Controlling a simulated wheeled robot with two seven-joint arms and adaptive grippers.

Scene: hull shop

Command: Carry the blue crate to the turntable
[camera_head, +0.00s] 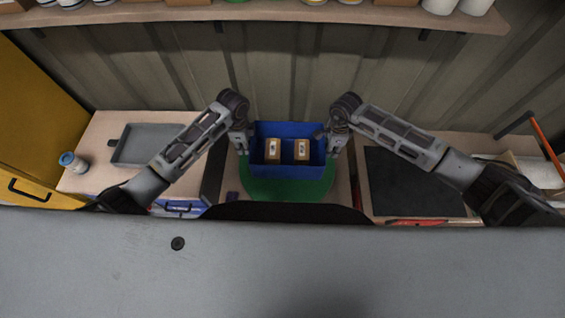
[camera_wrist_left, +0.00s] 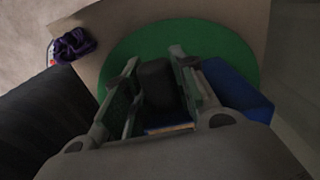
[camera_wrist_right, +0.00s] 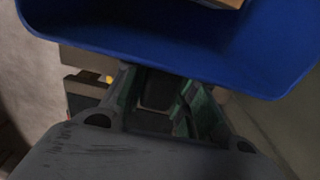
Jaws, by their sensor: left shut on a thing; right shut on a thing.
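The blue crate (camera_head: 288,170) is level over the green turntable (camera_head: 285,188), covering its rear part. I cannot tell whether its base touches the disc. Two small tan boxes (camera_head: 272,149) (camera_head: 301,150) are inside it. My left gripper (camera_head: 243,143) is shut on the crate's left side. My right gripper (camera_head: 334,142) is shut on its right side. In the left wrist view the crate (camera_wrist_left: 238,95) is at the right, with the turntable (camera_wrist_left: 125,48) beyond the fingers. In the right wrist view the crate (camera_wrist_right: 185,50) fills the top.
A grey tray (camera_head: 150,145) and a white jar with a blue lid (camera_head: 72,161) are on the left bench. A dark mat (camera_head: 410,180) lies on the right bench. A purple cloth (camera_wrist_left: 72,45) is beside the turntable. A shelf (camera_head: 270,12) runs along the back wall.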

